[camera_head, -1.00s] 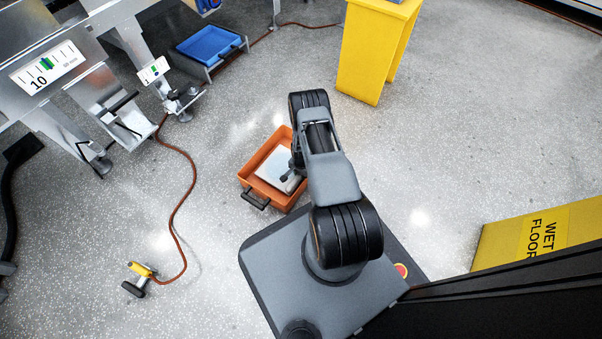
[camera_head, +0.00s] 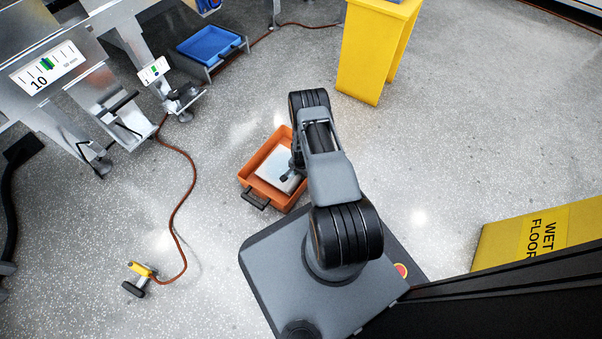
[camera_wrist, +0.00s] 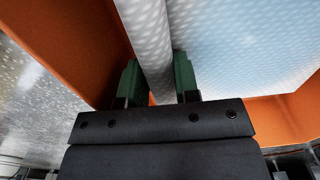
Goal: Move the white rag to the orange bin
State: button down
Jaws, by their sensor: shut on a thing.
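The orange bin (camera_head: 247,183) stands on the floor just beyond my base. A flat white rag (camera_head: 272,168) lies within its rim, partly hidden by my arm. My gripper (camera_head: 290,176) is low inside the bin at the rag's right side; its fingertips are hard to make out there. In the wrist view the green fingertips of my gripper (camera_wrist: 158,82) are shut on a white spotted edge of the rag (camera_wrist: 240,45). The orange bin wall (camera_wrist: 70,35) shows at left, close to the fingers. I cannot tell whether the rag touches the bin floor.
A brown hose (camera_head: 190,190) with a yellow-and-black nozzle (camera_head: 140,275) lies on the floor at left. A blue tray (camera_head: 208,46) sits behind, near the metal machine (camera_head: 100,85). A yellow stand (camera_head: 368,55) and a wet floor sign (camera_head: 530,235) stand to the right, with free floor between.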

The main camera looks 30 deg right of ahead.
jog(key=shift+f, duration=0.3)
jog(key=shift+r, duration=0.3)
jog(key=c, duration=0.8)
grip_release()
jog(key=shift+o, duration=0.3)
jog(key=o, duration=0.7)
jog(key=shift+o, duration=0.2)
jog(key=shift+r+p, duration=3.3)
jog(key=shift+r, duration=1.25)
